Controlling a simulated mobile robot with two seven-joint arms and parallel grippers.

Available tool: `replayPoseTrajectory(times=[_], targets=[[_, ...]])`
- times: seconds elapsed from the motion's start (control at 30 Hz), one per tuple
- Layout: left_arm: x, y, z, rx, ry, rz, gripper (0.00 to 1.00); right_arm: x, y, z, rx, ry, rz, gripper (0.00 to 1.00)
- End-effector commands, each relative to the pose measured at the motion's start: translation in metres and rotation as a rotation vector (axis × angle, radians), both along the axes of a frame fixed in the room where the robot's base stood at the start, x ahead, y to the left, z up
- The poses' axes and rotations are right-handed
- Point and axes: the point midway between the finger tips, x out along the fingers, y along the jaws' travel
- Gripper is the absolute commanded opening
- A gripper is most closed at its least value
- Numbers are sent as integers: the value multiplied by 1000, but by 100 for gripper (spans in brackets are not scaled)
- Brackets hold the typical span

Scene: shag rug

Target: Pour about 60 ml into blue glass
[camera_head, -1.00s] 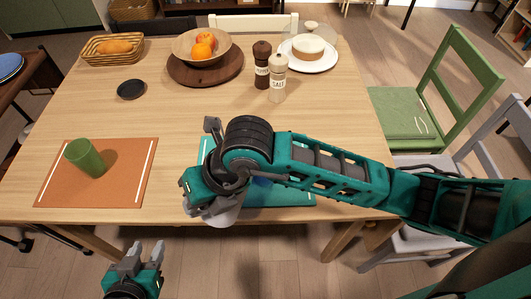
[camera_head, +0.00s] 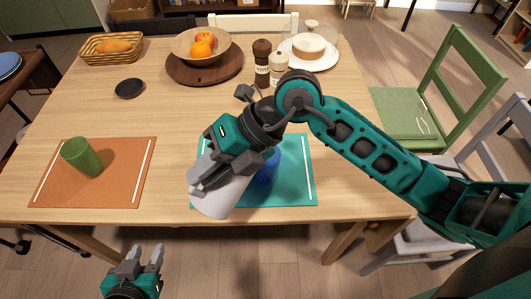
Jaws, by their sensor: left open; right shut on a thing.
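My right gripper (camera_head: 208,172) is shut on a pale grey-white vessel (camera_head: 219,193), held tilted above the front left part of the teal placemat. The blue glass (camera_head: 268,171) is on the teal placemat (camera_head: 295,183), just right of the vessel and partly hidden behind it and my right gripper. Whether any liquid is in the vessel or the glass cannot be seen. A green glass (camera_head: 82,157) is on the orange placemat (camera_head: 122,180) to the left. My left gripper (camera_head: 144,256) is open and empty, in front of the table's front edge.
A bread basket (camera_head: 111,47), a small black dish (camera_head: 130,88), a fruit bowl (camera_head: 201,46) on a round board, a pepper mill (camera_head: 262,62), a salt shaker (camera_head: 278,69) and a cake plate (camera_head: 309,55) stand further back. The table between the two placemats is clear.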

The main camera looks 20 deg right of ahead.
Motion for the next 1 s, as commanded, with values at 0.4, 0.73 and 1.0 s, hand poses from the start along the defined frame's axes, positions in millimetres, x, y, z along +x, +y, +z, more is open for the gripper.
replayPoseTrajectory(times=[0.4, 0.73, 1.0], targets=[[-1, 0, -8, 0, 2, 1, 43, 4, -6, 12, 85, 39, -1, 0], [-1, 0, -12, 0, 2, -1, 43, 6, -9, 17, 132, 65, -2, 0], [-1, 0, -16, 0, 1, -1, 43, 8, -13, 21, 171, 86, -4, 0]])
